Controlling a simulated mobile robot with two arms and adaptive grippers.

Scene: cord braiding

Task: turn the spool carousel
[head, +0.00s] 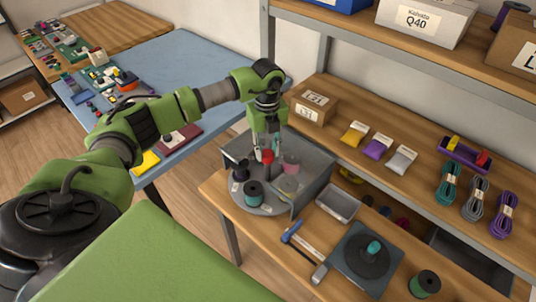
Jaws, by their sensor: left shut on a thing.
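The spool carousel (262,207) is a grey round plate in a grey open-sided housing (312,165) on the wooden bench. On it stand a dark teal spool (253,193) at the front, a pale grey-green spool (288,187) at the right, a pink spool (291,164) behind and a black spool (240,171) at the left. A red knob (267,157) rises near the plate's middle. My left gripper (266,154) points down over the carousel, its fingers closed around the red knob. The fingers partly hide the back of the plate. My right gripper is out of view.
A small grey tray (338,203), a blue-handled hammer (302,248), a dark square base with a round disc (365,256) and a green spool (425,284) lie on the bench. A cardboard box (313,104) stands on the shelf behind, with cord bundles (474,198) farther right.

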